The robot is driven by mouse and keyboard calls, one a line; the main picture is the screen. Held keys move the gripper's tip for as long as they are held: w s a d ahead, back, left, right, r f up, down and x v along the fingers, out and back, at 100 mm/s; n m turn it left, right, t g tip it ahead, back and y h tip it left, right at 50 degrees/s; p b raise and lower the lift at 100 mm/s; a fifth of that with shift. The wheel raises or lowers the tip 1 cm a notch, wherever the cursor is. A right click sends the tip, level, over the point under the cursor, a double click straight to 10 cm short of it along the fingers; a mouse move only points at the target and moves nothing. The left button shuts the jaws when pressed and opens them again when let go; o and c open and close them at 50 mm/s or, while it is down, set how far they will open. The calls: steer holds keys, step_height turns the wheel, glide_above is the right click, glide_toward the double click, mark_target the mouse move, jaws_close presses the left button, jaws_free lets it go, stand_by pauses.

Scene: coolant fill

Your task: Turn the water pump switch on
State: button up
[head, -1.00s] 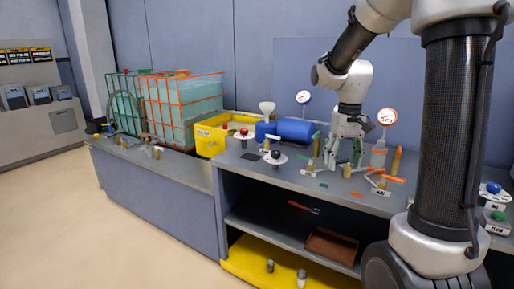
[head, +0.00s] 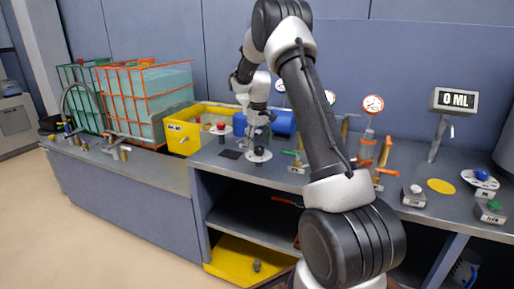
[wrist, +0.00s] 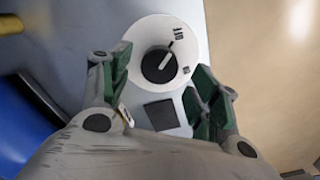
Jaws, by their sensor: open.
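A black round knob (wrist: 159,65) with a white pointer line sits on a white disc (wrist: 187,50) in the wrist view. The pointer aims up and right, toward the upper of two small dark labels, which I cannot read for sure. In the head view the black knob (head: 259,150) stands on the bench below my gripper (head: 258,128). In the wrist view my gripper (wrist: 162,72) is open and empty, with one green-padded finger on each side of the knob. The fingers look apart from it; their height above it is hard to tell.
A blue cylinder (head: 284,122) lies behind. A dark square plate (wrist: 162,115) is beside the disc. Valves, a gauge (head: 372,104) and a "0 ML" display (head: 459,100) are right.

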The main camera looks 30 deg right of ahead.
steer(key=shift+f, duration=1.35)
steer(key=c, duration=1)
